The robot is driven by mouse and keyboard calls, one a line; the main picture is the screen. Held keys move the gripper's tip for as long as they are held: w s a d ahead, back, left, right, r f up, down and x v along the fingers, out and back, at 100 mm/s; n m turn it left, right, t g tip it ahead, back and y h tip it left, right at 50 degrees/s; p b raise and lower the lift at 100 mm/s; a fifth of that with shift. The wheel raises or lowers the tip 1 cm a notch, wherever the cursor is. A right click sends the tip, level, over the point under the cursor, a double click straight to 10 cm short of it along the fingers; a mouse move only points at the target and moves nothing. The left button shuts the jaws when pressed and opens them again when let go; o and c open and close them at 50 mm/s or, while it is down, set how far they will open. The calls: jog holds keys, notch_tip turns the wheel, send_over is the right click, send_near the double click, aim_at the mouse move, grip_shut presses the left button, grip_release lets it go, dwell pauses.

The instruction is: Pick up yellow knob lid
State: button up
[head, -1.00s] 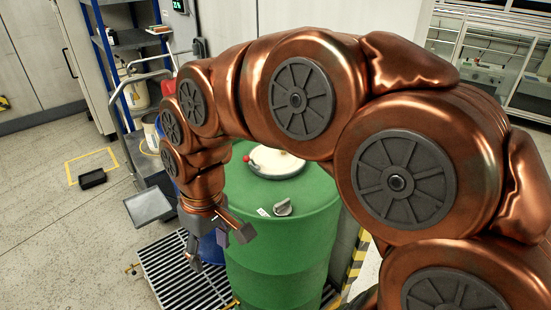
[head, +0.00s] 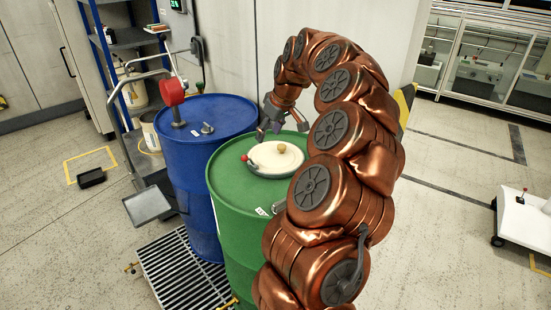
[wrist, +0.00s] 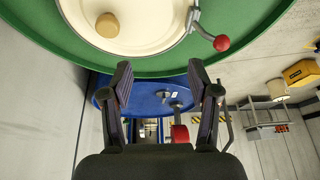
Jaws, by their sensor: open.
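The cream lid with a yellow knob (head: 282,148) sits on top of the green drum (head: 235,200). In the wrist view the knob (wrist: 107,25) shows at the upper left on the lid (wrist: 140,40). A red ball-ended lever (head: 244,158) is at the lid's rim; it also shows in the wrist view (wrist: 221,43). My gripper (head: 281,132) is open and empty, above the far edge of the green drum and behind the knob. In the wrist view its two fingers (wrist: 160,75) are spread apart, with the lid beyond their tips.
A blue drum (head: 195,150) with a red fitting (head: 172,92) stands left of the green drum. Both are on a grated pallet (head: 180,270). A blue shelf rack (head: 105,60) and a trolley (head: 148,205) are at the left. A wall is behind the drums.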

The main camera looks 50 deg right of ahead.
send_near(282, 145)
jog(key=shift+w+a+f+m+h, duration=0.2)
jog(key=shift+a+f, duration=0.2)
jog(key=shift+f, duration=0.15)
jog(key=shift+w+a+f+m+h, duration=0.2)
jog(key=shift+a+f, duration=0.2)
jog(key=shift+f, duration=0.15)
jog(key=shift+d+f, duration=0.1)
jog(key=shift+f, duration=0.1)
jog(key=shift+d+p+x, duration=0.15)
jog(key=shift+p+x, duration=0.7)
jog(key=shift+x, duration=1)
jog(key=shift+d+p+x, duration=0.1)
jog(key=shift+p+x, duration=0.7)
jog(key=shift+x, duration=1.05)
grip_shut()
